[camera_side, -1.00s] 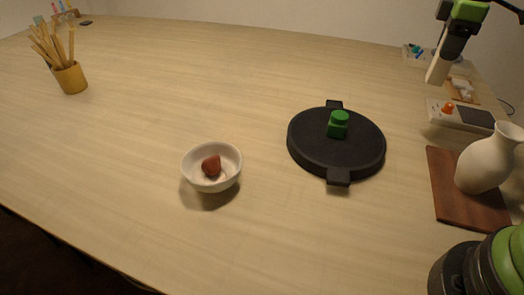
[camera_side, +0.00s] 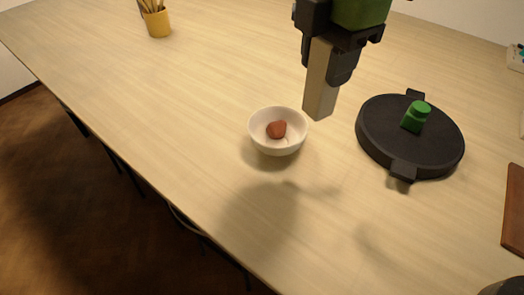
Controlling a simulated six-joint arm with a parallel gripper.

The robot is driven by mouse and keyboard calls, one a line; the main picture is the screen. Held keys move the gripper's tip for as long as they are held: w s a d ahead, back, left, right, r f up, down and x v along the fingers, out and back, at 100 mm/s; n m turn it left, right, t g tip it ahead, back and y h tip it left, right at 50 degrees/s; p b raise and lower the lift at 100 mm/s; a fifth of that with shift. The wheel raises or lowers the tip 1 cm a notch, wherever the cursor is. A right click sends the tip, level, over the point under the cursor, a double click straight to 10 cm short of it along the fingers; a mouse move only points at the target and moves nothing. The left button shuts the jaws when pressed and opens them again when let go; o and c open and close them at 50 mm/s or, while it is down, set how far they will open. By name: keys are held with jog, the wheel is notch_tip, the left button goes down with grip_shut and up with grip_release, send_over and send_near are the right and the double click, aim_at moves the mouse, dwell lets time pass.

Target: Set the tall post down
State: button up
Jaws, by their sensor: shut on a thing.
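My gripper (camera_side: 338,62) is at the top middle, shut on the tall post (camera_side: 321,90). The post is a pale beige square bar and hangs down from the jaws, close to upright. Its upper end is hidden by the gripper. Its lower end shows just right of the white bowl's rim in the picture. No shadow meets that end, so it looks to be held above the table, but its height is hard to tell.
The white bowl (camera_side: 263,140) with a reddish lump (camera_side: 276,129) stands left of the post. A yellow brush cup (camera_side: 158,24) stands far back. The table front is clear.

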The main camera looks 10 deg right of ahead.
jog(key=s+a+n, duration=0.4)
jog(key=s+a, duration=0.5)
jog(key=a, duration=0.1)
jog(key=f, duration=1.5)
jog(key=shift+s, duration=0.25)
jog(key=shift+f, duration=0.1)
jog(key=o, duration=1)
jog(key=shift+o, duration=0.2)
jog(key=shift+d, duration=0.1)
notch_tip(320, 180, up, 12)
